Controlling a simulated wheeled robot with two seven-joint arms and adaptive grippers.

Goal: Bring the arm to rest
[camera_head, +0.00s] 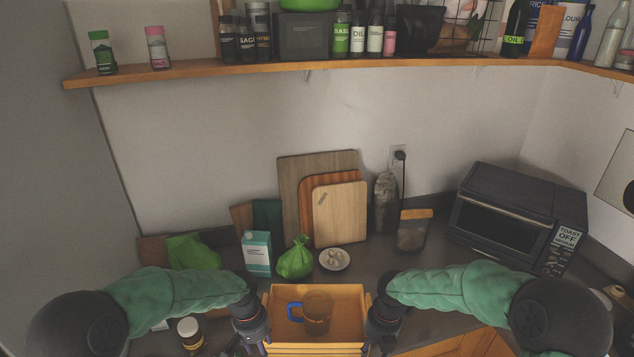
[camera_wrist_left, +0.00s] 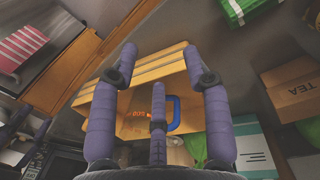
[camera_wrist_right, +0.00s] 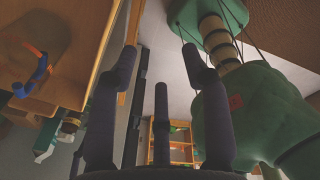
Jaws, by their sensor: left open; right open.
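My left arm comes in from the left in the head view, and its gripper (camera_head: 252,335) is beside the left side of a wooden box (camera_head: 280,298). In the left wrist view the left gripper (camera_wrist_left: 160,55) has its fingers spread, with nothing between them. My right gripper (camera_head: 380,338) is at the right side of the box, partly cut off by the frame's lower edge. In the right wrist view the right gripper (camera_wrist_right: 158,50) has its fingers spread and is empty. A mug with a blue handle (camera_head: 318,312) stands inside the box.
Behind the box are a green bag (camera_head: 295,260), a carton (camera_head: 257,254), a small bowl (camera_head: 334,259) and cutting boards (camera_head: 340,213). A toaster oven (camera_head: 515,218) stands at the right. A jar (camera_head: 189,334) is left of my left gripper. A loaded shelf (camera_head: 400,60) hangs above.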

